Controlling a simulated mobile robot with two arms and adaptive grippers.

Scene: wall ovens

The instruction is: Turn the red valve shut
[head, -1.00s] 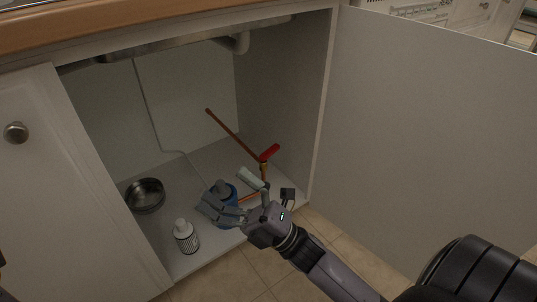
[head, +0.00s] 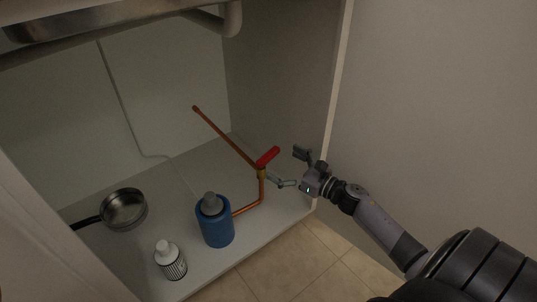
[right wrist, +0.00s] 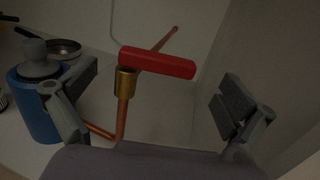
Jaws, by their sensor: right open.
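The red valve handle (head: 267,156) sits on a brass fitting (head: 261,174) on a copper pipe (head: 224,136) inside the open cabinet. In the right wrist view the red handle (right wrist: 157,63) lies between my open fingers and beyond them, above the brass body (right wrist: 125,84). My right gripper (head: 290,168) is open and empty, just right of the valve, with one finger above and one below. I cannot see any contact with the handle. My left gripper is not in view.
A blue bottle (head: 216,226) stands left of the valve, close to one finger in the wrist view. A white bottle (head: 171,262) and a metal pan (head: 125,208) are farther left. The cabinet's right wall (head: 279,85) and open door (head: 440,110) flank my right arm.

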